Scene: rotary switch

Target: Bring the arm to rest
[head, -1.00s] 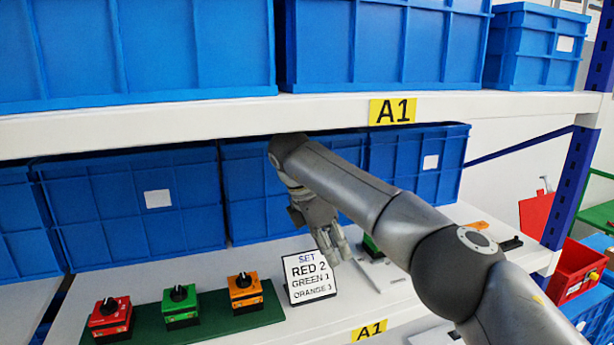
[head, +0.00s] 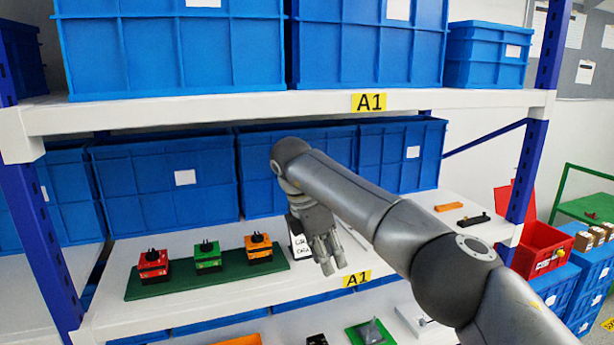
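My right gripper (head: 328,262) hangs with its fingers pointing down, in front of the lower shelf. Its fingers hold nothing that I can see, and their gap is hard to judge. Each has a black knob on top. The gripper is apart from the switches. My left gripper is out of view.
Blue crates (head: 165,190) line the back of the lower shelf, with more (head: 365,45) on the white upper shelf (head: 230,113). Blue posts (head: 535,120) bound the rack. A red bin (head: 540,250) stands at right. Small items lie on a level below.

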